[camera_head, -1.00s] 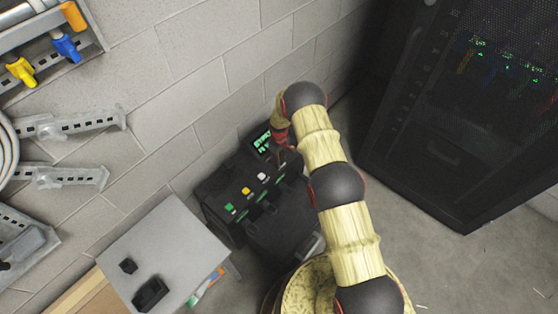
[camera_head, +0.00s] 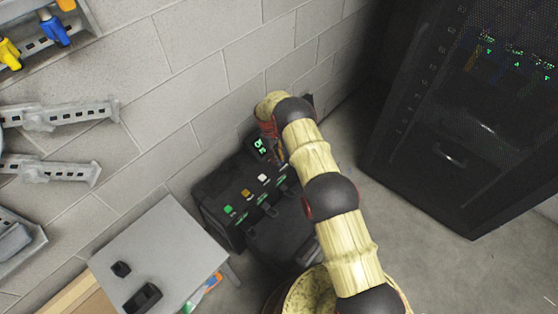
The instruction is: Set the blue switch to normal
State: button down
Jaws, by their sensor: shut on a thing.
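A black control box (camera_head: 213,190) stands on the floor against the block wall. Its top has a green button (camera_head: 228,209), an amber button (camera_head: 245,193), a white button (camera_head: 262,180) and a small screen (camera_head: 259,147) with green characters. My gripper (camera_head: 282,152) is at the far right end of the box, beside the screen. It is shut, and my own arm covers most of it and what it holds. No blue switch shows on the visible part of the box; the part behind my arm is hidden.
A grey table (camera_head: 160,250) with two small black objects stands at the lower left. A tall black server rack (camera_head: 435,150) stands at the right. Metal brackets (camera_head: 55,115) and a rail with a blue plug (camera_head: 54,28) are on the left wall. Floor is clear before the rack.

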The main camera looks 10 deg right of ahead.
jog(key=c, duration=1.6)
grip_release()
jog(key=shift+o, duration=0.2)
jog(key=v, duration=1.2)
